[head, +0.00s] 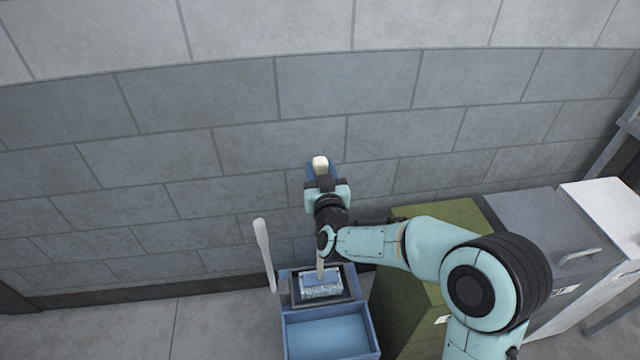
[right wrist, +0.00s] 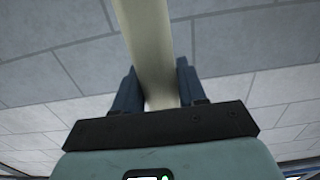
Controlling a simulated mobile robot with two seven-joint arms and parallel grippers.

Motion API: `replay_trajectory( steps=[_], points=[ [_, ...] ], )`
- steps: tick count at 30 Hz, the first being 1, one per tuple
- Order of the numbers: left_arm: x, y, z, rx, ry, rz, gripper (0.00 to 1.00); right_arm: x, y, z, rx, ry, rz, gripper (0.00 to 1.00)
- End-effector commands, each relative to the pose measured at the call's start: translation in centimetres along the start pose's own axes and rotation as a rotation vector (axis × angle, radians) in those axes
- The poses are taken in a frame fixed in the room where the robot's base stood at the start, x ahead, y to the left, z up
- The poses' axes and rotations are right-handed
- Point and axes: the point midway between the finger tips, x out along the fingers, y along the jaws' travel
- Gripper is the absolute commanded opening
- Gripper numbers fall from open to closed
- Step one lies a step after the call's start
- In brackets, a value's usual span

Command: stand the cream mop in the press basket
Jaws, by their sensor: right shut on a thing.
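The cream mop stands roughly upright in the head view. Its handle top (head: 320,163) sticks out past my right gripper (head: 321,176), which is shut on the handle high up against the wall behind. In the right wrist view the cream handle (right wrist: 148,45) runs between the two blue fingers of the right gripper (right wrist: 156,92). The pale mop head (head: 321,287) shows within the dark frame of the press basket (head: 296,291). I cannot tell whether it rests on the basket floor or hangs just above. My left gripper is not in view.
The basket sits at the back of a blue bucket (head: 325,334). A pale press lever (head: 264,250) rises at its left. A green cabinet (head: 455,217) and a grey cabinet (head: 535,232) stand to the right. The floor at left (head: 120,325) is clear.

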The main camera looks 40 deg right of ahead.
Motion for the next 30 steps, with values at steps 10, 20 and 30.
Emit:
replay_trajectory(
  steps=[10, 20, 30],
  points=[
    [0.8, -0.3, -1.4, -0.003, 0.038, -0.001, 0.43, 0.0, 0.0, 3.5, 0.0, 0.003, 0.001, 0.04],
    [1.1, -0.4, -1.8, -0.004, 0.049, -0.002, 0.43, 0.0, 0.0, 3.6, 0.0, 0.003, 0.0, 0.04],
    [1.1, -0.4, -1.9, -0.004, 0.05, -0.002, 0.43, 0.0, 0.0, 3.8, -0.001, -0.002, 0.0, 0.66]
  ],
)
